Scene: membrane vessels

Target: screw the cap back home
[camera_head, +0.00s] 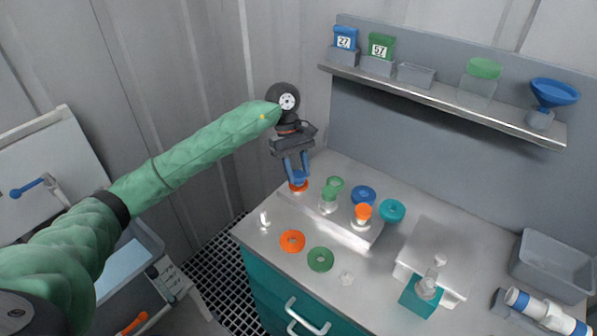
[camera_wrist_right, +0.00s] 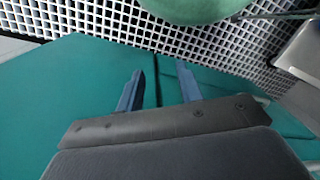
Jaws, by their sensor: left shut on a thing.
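My left gripper (camera_head: 297,178) reaches down at the back left of the bench, with its blue fingers shut on an orange cap (camera_head: 298,187). The cap is at the left end of a pale rack (camera_head: 345,232). The fingers hide much of it, and I cannot tell whether its thread is engaged with a vessel below. A clear vessel with a green cap (camera_head: 329,193) and one with an orange cap (camera_head: 363,212) stand on the rack to the right. My right gripper (camera_wrist_right: 160,90) is open and empty in the right wrist view, over teal drawer fronts (camera_wrist_right: 60,100).
Green (camera_head: 335,183), blue (camera_head: 363,195) and teal (camera_head: 392,211) rings lie behind the rack; orange (camera_head: 292,241) and green (camera_head: 320,259) rings lie in front. A shelf (camera_head: 440,95) overhangs the back. A grey bin (camera_head: 550,268) and white tubes (camera_head: 540,310) are at right.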

